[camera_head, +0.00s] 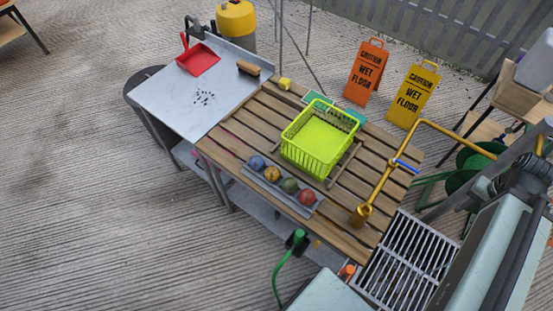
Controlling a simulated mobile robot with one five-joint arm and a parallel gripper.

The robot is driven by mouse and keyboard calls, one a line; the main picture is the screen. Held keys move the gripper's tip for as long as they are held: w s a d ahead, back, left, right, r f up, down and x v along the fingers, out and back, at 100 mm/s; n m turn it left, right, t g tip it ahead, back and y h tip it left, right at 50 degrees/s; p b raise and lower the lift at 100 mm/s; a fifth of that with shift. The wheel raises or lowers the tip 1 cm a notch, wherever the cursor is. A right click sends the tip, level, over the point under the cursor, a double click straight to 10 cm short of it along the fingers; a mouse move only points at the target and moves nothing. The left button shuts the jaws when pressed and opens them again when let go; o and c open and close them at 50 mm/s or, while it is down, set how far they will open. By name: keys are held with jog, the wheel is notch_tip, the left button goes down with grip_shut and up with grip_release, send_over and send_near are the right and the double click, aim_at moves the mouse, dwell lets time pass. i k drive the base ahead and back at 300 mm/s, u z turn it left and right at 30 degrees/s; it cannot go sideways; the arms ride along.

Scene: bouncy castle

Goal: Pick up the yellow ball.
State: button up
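The yellow ball (272,173) sits in a grey rack (247,176) along the near-left edge of the slatted wooden table. It is second from the left, between a blue ball (257,162) and a green ball (290,186). A red ball (307,197) sits at the right end of the same rack. I cannot make out my gripper or its fingertips anywhere in this view. The yellow ball is clear of any gripper.
A lime-green basket (320,138) stands on the wooden table (228,139) just behind the balls. A yellow pipe (388,172) crosses the table's right side. A metal grate (410,256) adjoins the right end. Textured grey floor (90,200) lies open at left.

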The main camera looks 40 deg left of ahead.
aim_at(272, 174)
jog(key=u, duration=0.75)
jog(key=k, duration=1.15)
jog(key=u, duration=2.15)
jog(key=i, duration=2.1)
jog(key=z, duration=0.3)
jog(key=k, duration=0.6)
jog(key=u, duration=0.2)
jog(key=k, duration=0.15)
jog(key=z, duration=0.35)
jog(key=i, duration=0.75)
jog(key=u, duration=0.05)
